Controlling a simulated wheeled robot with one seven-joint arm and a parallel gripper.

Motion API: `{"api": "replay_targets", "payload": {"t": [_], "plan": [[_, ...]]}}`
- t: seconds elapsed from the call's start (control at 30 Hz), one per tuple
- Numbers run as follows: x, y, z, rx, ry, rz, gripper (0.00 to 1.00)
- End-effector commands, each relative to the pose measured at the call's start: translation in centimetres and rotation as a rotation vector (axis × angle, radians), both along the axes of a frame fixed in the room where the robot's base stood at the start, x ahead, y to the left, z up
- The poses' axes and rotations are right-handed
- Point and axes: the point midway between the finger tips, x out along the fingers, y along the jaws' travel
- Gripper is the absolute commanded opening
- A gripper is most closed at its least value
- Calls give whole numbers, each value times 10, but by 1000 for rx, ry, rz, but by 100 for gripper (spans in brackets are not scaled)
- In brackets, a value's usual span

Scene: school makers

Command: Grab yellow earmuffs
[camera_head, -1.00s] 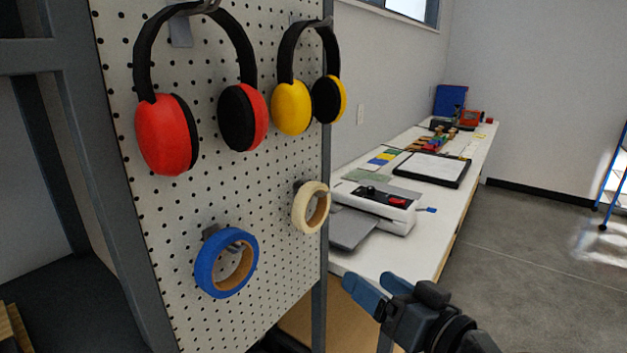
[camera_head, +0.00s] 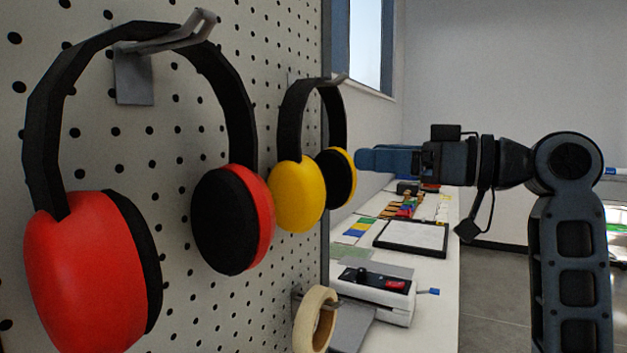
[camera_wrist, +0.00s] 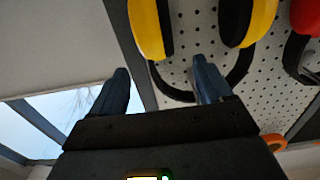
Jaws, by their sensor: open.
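The yellow earmuffs (camera_head: 297,197) hang by their black headband from a hook on the pegboard, with the cups hanging down. In the wrist view the yellow earmuffs (camera_wrist: 147,28) appear at the top, with the cups above and the band curving below. My gripper (camera_head: 372,161) is at cup height just right of the right cup in the head view. In the wrist view my gripper (camera_wrist: 160,80) has its fingers spread, with nothing held. One finger lies over the band's area and the other is outside it; contact cannot be told.
Red earmuffs (camera_head: 88,270) hang nearer on the pegboard (camera_head: 175,290). A cream tape roll (camera_head: 314,322) hangs below the yellow earmuffs. A white table (camera_head: 436,290) with a laminator (camera_head: 378,292) and a framed sheet (camera_head: 411,238) runs behind. Open floor lies to the right.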

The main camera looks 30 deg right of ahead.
Motion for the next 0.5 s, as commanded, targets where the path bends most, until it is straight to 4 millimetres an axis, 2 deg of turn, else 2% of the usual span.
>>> {"api": "replay_targets", "payload": {"t": [0.37,0.5], "plan": [[30,21,1,-2,2,4,79],[48,32,0,-1,3,3,79]]}}
